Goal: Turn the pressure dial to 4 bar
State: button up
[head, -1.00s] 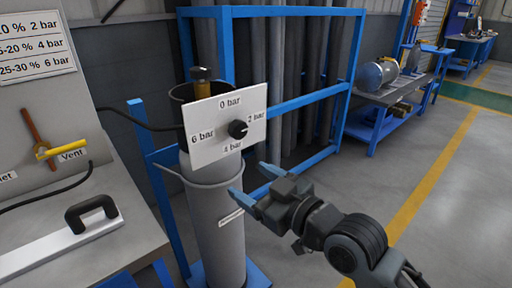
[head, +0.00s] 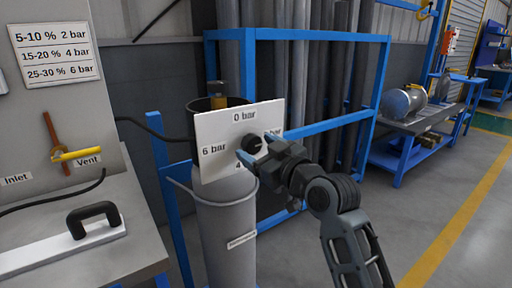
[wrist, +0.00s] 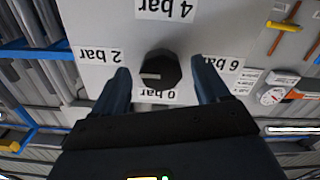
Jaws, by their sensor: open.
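The pressure dial is a black knob (head: 252,143) on a white plate (head: 212,128) marked 0, 2, 4 and 6 bar. In the wrist view the plate (wrist: 210,40) appears upside down, and the knob (wrist: 160,69) has a light pointer line directed left, towards "2 bar". My gripper (head: 256,146) is open in front of the dial. Its blue fingers stand on either side of the knob with a visible gap at each side in the wrist view. In the head view the gripper hides part of the "2 bar" and "4 bar" labels.
The plate sits in front of a grey cylinder (head: 228,230) beside a blue frame (head: 315,36). On the left are a panel with a pressure chart (head: 55,54), a yellow vent handle (head: 77,154) and a lid with a black handle (head: 95,218).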

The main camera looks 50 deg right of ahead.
jog(key=shift+w+d, duration=0.15)
jog(key=shift+w, duration=0.55)
jog(key=shift+c, duration=0.4)
jog(key=c, duration=1)
